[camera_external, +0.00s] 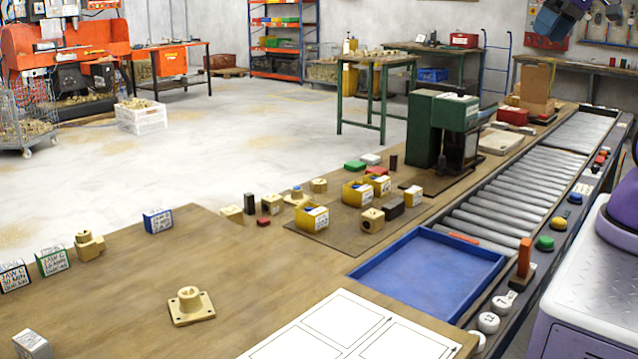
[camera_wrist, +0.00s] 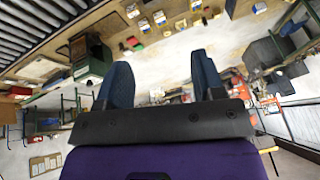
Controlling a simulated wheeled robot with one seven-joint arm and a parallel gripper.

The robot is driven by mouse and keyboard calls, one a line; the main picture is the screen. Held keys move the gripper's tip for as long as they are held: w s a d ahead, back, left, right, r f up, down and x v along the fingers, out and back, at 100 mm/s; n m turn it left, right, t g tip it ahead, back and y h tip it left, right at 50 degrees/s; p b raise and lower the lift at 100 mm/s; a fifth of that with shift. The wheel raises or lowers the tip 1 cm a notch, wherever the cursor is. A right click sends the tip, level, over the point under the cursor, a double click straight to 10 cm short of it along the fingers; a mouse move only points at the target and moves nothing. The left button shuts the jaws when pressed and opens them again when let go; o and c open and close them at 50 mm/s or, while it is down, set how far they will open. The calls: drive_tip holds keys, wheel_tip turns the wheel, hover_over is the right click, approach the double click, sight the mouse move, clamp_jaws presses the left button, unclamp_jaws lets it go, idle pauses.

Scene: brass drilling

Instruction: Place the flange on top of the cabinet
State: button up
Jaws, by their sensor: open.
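A brass flange (camera_external: 190,306) with a square base and a round raised hub stands upright on the near wooden bench, left of the white printed sheet. A tall green cabinet-like unit (camera_external: 424,128) stands further back on the bench beside the rollers; its top looks flat. It also shows in the wrist view (camera_wrist: 93,58). My gripper (camera_wrist: 160,62) is open and empty, with its two blue fingers apart. In the external view only part of it (camera_external: 556,20) shows, high at the top right edge, far from the flange. I cannot pick out the flange in the wrist view.
A blue tray (camera_external: 428,275) sits between the bench and the roller conveyor (camera_external: 500,205). Yellow bins (camera_external: 312,218) and small blocks crowd the bench before the green unit. Labelled boxes (camera_external: 158,221) and a stepped brass part (camera_external: 89,245) stand left. Bench around the flange is clear.

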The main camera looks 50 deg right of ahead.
drive_tip(key=s, duration=0.1)
drive_tip(key=s+d+f+n, duration=0.1)
drive_tip(key=s, duration=0.1)
drive_tip(key=s+f+n+h, duration=0.1)
drive_tip(key=s, duration=0.1)
drive_tip(key=shift+d+f, duration=0.1)
drive_tip(key=shift+d, duration=0.3)
